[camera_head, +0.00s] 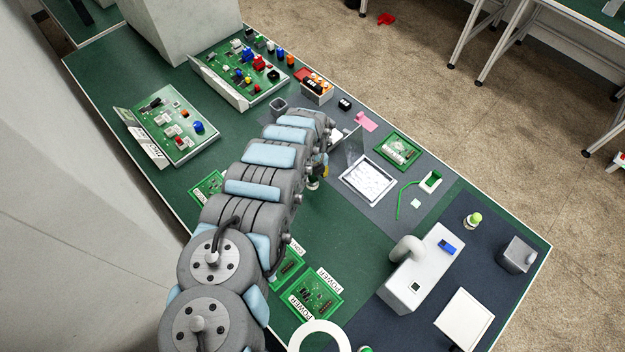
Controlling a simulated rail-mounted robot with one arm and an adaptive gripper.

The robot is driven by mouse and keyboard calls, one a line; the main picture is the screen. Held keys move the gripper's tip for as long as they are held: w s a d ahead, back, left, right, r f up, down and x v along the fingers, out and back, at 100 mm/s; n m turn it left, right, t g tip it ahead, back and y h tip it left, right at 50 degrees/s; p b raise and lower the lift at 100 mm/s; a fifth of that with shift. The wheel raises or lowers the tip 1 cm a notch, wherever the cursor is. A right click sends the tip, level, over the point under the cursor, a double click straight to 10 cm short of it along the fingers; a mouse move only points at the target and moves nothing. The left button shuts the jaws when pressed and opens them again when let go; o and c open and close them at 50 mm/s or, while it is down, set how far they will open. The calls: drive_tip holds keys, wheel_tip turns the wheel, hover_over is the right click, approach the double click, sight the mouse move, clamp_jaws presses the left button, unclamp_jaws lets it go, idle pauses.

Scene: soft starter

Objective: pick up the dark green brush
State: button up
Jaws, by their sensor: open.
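My arm reaches from the bottom of the view up over the green bench, and its end bends down near the middle. My gripper (316,181) shows only in part beside the arm, low over the bench and left of a white-framed tray; it is open, and its fingertips are hard to make out. I cannot pick out a dark green brush with certainty. A thin, bent green piece (399,202) lies on the grey mat right of the tray, apart from my gripper; whether it is the brush I cannot tell. My arm hides part of the bench.
The white-framed tray (367,181) lies right of my gripper, with a green circuit board (398,151) beyond it. A small green-and-white holder (430,181) stands farther right. A white device (424,273) stands at lower right. Two component boards (240,75) (172,126) lie at upper left.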

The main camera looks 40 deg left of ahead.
sight(312, 175)
clamp_jaws()
drive_tip(key=shift+r, duration=0.15)
idle(0.4)
drive_tip(key=shift+r, duration=0.5)
drive_tip(key=r, duration=0.2)
drive_tip(key=shift+s+r, duration=0.2)
drive_tip(key=shift+r, duration=0.1)
drive_tip(key=s+d+r+p, duration=0.5)
drive_tip(key=s+r+p, duration=0.4)
drive_tip(key=s+p, duration=0.3)
drive_tip(key=shift+s+d+p, duration=0.15)
drive_tip(key=shift+s+p, duration=0.15)
drive_tip(key=shift+p, duration=0.2)
